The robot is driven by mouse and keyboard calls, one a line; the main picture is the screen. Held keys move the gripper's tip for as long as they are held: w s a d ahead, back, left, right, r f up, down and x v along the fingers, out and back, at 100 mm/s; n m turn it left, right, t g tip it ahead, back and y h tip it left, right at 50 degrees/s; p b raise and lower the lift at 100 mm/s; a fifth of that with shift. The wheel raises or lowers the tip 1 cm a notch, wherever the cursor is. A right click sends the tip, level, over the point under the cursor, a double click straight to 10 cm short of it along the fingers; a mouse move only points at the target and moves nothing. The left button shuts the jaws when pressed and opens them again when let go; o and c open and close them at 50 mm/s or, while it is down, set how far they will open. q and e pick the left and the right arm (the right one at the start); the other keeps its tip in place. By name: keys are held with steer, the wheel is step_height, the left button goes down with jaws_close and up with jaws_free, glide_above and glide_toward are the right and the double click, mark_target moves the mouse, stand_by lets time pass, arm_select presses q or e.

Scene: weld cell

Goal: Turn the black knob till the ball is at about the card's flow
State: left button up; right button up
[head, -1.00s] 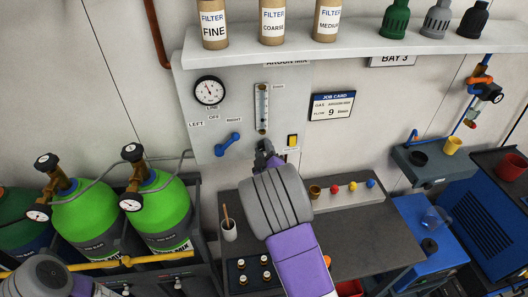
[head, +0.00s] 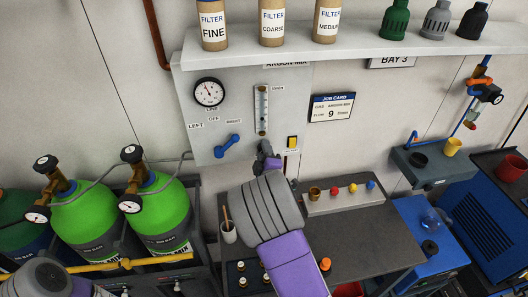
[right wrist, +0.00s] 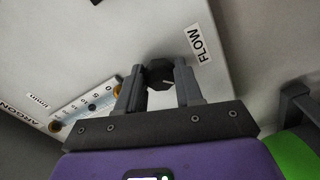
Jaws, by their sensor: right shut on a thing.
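The black knob (right wrist: 159,73) sits on the grey panel beside the FLOW label (right wrist: 190,43) in the right wrist view. My right gripper (right wrist: 158,80) has its fingers closed on both sides of it; in the head view the gripper (head: 266,156) hides the knob under the flow tube. The flow tube (head: 262,110) stands upright on the panel; its scale also shows in the right wrist view (right wrist: 88,104). The ball's height is too small to read for sure. The job card (head: 332,107) reads flow 9. My left arm shows at the lower left; its gripper is out of view.
A round gauge (head: 209,93), a blue lever (head: 228,146) and a yellow switch (head: 292,142) are on the panel near my right gripper. Below is a dark bench (head: 345,233) with a cup (head: 228,233). Green cylinders (head: 163,215) stand at left.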

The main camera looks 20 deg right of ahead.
steer(key=o, duration=1)
steer(key=shift+s, duration=0.1)
steer(key=v, duration=0.7)
steer(key=shift+s, duration=0.2)
steer(key=shift+r, duration=0.15)
